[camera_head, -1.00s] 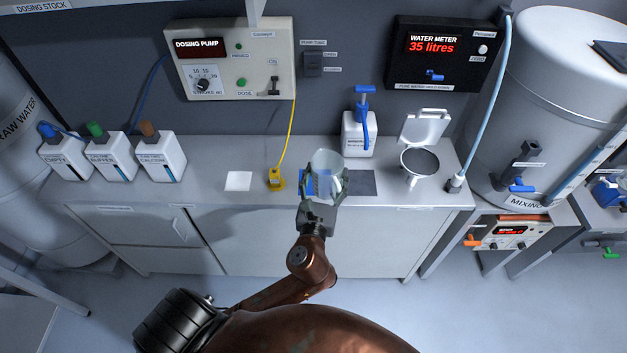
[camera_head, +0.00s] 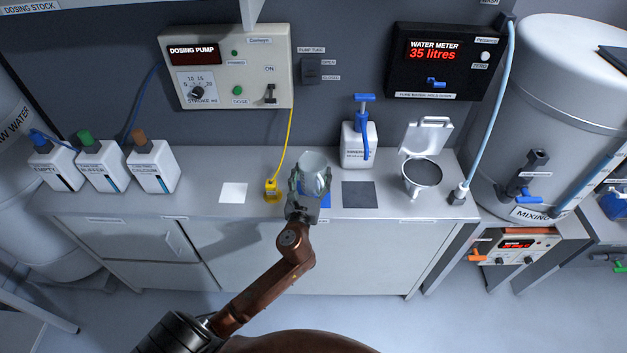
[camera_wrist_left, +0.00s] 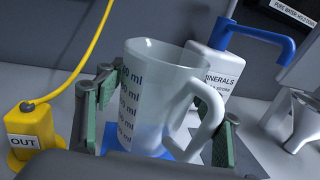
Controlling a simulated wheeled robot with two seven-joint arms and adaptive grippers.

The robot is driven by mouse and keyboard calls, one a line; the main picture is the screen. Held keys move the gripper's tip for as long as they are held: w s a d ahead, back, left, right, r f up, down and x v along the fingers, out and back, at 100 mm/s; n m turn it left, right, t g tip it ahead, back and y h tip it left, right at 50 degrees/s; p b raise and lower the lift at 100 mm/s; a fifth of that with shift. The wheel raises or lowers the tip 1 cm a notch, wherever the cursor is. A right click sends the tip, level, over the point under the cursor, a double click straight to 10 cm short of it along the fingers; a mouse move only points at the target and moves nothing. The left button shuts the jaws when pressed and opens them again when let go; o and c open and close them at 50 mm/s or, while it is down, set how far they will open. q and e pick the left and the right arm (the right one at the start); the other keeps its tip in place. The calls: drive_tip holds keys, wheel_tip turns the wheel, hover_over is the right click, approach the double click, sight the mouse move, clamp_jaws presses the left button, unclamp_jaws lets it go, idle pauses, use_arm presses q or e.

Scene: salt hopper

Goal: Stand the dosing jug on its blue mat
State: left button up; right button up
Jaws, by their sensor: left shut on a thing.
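The dosing jug (camera_head: 313,172) is a clear, frosted jug with ml marks on its side. It also shows in the left wrist view (camera_wrist_left: 160,90), upright or nearly so, with its handle to the right. My left gripper (camera_head: 309,188) is shut on it, with green-padded fingers on either side (camera_wrist_left: 153,130). The blue mat (camera_head: 326,200) lies on the bench under and beside the jug, mostly hidden by jug and gripper. Blue also shows below the jug's base in the wrist view (camera_wrist_left: 182,150). I cannot tell whether the base touches the mat. My right gripper is not in view.
The yellow OUT block (camera_head: 272,190) with its yellow tube stands left of the jug. A white square (camera_head: 233,193) and a dark grey square (camera_head: 360,195) lie on the bench. The minerals bottle (camera_head: 358,145) and an open-lidded funnel (camera_head: 422,175) stand to the right.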

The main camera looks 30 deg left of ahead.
sight(311, 186)
use_arm(q)
wheel_tip(311, 186, down, 3)
drive_tip(key=shift+b, duration=0.45)
drive_tip(key=shift+d+r, duration=0.1)
drive_tip(key=shift+r, duration=0.05)
drive_tip(key=o, duration=1.5)
drive_tip(key=shift+f, duration=0.2)
drive_tip(key=shift+r, duration=0.15)
drive_tip(key=p+v, duration=0.1)
drive_tip(key=v, duration=1.1)
drive_tip(key=shift+r, duration=0.1)
